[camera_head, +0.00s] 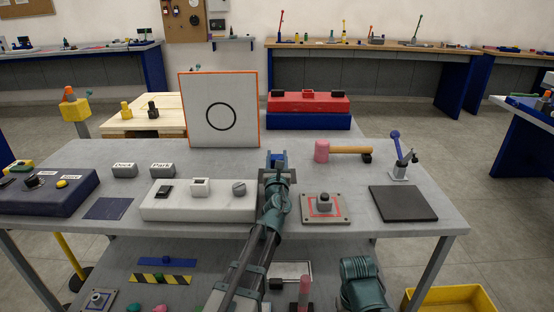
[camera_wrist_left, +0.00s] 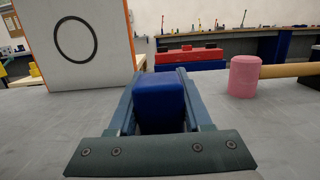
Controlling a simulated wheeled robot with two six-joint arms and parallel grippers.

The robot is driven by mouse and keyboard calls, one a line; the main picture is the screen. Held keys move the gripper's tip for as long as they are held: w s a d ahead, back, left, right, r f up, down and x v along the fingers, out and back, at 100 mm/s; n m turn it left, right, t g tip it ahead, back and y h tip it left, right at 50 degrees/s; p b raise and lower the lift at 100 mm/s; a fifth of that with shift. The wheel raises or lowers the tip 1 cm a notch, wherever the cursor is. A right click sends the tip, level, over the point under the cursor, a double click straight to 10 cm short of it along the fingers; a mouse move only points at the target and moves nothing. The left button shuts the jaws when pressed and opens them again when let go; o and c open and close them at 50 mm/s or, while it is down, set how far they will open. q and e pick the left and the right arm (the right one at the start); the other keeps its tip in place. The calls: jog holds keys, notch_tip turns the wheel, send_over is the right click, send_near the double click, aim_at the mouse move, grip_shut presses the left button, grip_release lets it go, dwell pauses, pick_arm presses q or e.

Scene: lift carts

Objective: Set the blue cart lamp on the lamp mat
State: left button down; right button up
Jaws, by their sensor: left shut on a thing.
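A blue block (camera_wrist_left: 160,98), which looks like the blue cart lamp, is between the fingers of my left gripper (camera_wrist_left: 164,120). In the head view my left gripper (camera_head: 277,165) is over the far middle of the grey table, and the lamp shows as a small blue patch (camera_head: 277,156), mostly hidden by the gripper. A flat dark blue mat (camera_head: 108,208) lies at the table's left, and a larger black mat (camera_head: 403,203) lies at its right. No label tells which is the lamp mat. Both mats are bare. My right gripper does not show; only part of a teal arm does.
A white panel with a black circle (camera_head: 220,110) stands at the back edge. A white control box (camera_head: 198,201) is left of my arm. A pink-headed mallet (camera_head: 322,151), a square button plate (camera_head: 325,208) and a blue-knobbed lever (camera_head: 398,158) are to the right.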

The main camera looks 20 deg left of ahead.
pick_arm(q)
jog(key=shift+f, duration=0.25)
jog(key=shift+c, duration=1.7)
grip_release()
jog(key=shift+r, duration=0.1)
jog(key=shift+r, duration=0.2)
jog(key=b+v, duration=0.1)
jog(key=v, duration=0.6)
jog(key=shift+s+d, duration=0.1)
jog(key=shift+s, duration=0.15)
